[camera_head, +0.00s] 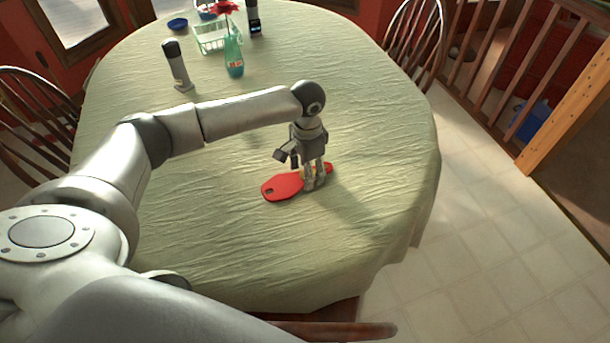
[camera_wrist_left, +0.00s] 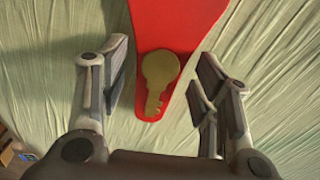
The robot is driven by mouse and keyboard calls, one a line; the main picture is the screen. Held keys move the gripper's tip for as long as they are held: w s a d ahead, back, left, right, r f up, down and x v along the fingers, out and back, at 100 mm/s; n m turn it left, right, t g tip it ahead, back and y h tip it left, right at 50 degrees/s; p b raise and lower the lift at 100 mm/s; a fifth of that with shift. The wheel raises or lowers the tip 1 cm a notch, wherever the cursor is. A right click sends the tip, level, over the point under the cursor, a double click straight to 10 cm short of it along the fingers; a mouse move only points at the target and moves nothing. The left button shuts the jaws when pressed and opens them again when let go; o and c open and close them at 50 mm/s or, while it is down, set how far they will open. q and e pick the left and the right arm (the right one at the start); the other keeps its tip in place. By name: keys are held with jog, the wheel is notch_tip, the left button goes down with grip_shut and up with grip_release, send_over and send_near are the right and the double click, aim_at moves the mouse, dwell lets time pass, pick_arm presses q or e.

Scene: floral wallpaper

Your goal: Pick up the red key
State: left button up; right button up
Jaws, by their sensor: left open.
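The red key (camera_head: 282,187) lies flat on the green tablecloth near the middle of the table. It is a wide red paddle shape with a small hole at its left end and a narrower right end. In the left wrist view the red piece (camera_wrist_left: 175,18) tapers toward me, with a dull gold key shape (camera_wrist_left: 158,76) on its narrow end. My left gripper (camera_head: 314,184) points down over that narrow end and hides part of it. In the wrist view its open fingers (camera_wrist_left: 162,72) stand on either side of the narrow end, with gaps visible. My right gripper is not in view.
Toward the back of the table (camera_head: 370,130) stand a grey cylinder (camera_head: 177,65), a pale green basket (camera_head: 208,38), a green vase (camera_head: 234,58) with a red flower, a blue bowl (camera_head: 178,24) and a dark device (camera_head: 254,22). The cloth around the red key is clear.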

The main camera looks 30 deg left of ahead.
pick_arm(q)
jog(key=shift+f, duration=0.2)
jog(key=c, duration=1.1)
jog(key=shift+o, duration=0.2)
jog(key=shift+r, duration=0.15)
